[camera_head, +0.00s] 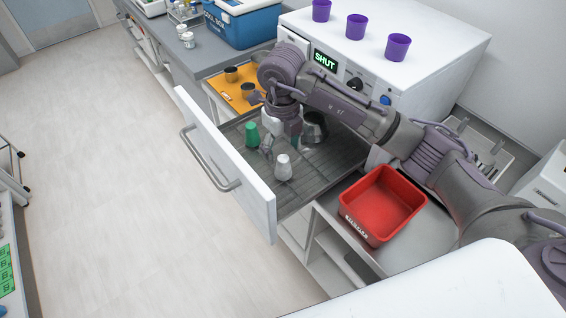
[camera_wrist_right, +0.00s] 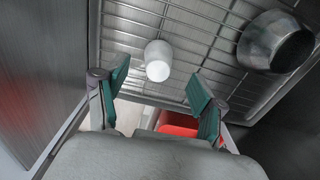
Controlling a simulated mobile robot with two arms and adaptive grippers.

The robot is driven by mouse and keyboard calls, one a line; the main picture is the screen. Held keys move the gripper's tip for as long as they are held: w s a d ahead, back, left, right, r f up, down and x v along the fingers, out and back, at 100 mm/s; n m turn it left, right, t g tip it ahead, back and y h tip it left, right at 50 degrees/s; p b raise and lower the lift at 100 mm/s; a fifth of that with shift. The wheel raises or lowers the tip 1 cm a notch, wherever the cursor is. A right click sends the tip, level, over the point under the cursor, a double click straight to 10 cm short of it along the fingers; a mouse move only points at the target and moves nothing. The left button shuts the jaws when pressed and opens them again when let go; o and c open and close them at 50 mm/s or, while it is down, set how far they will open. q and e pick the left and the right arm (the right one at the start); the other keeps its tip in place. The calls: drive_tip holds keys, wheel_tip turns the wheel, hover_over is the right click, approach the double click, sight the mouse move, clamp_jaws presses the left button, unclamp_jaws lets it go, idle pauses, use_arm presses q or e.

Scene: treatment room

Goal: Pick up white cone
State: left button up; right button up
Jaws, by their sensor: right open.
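The white cone (camera_head: 283,168) stands on the wire rack in the open drawer, near the drawer's front. My right gripper (camera_head: 280,146) reaches down into the drawer just behind the cone, open and empty. In the right wrist view the white cone (camera_wrist_right: 158,62) shows ahead of the gap between the open fingers (camera_wrist_right: 160,84), apart from both. My left gripper is not in view.
A green cone (camera_head: 252,135) stands left of my gripper in the drawer. A metal cup (camera_head: 316,128) is to the right, also in the wrist view (camera_wrist_right: 272,42). The drawer front (camera_head: 225,165) forms a wall. A red bin (camera_head: 382,205) sits on the right counter.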

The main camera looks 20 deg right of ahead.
sight(283, 158)
drive_tip(key=shift+s+f+p, duration=0.35)
drive_tip(key=shift+f+p, duration=0.55)
wheel_tip(283, 158, down, 3)
drive_tip(key=shift+w+p, duration=0.1)
drive_tip(key=shift+p, duration=0.2)
drive_tip(key=c, duration=0.9)
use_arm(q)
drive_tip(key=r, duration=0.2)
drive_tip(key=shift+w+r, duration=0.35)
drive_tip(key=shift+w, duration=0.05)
use_arm(e)
drive_tip(key=shift+o, duration=0.2)
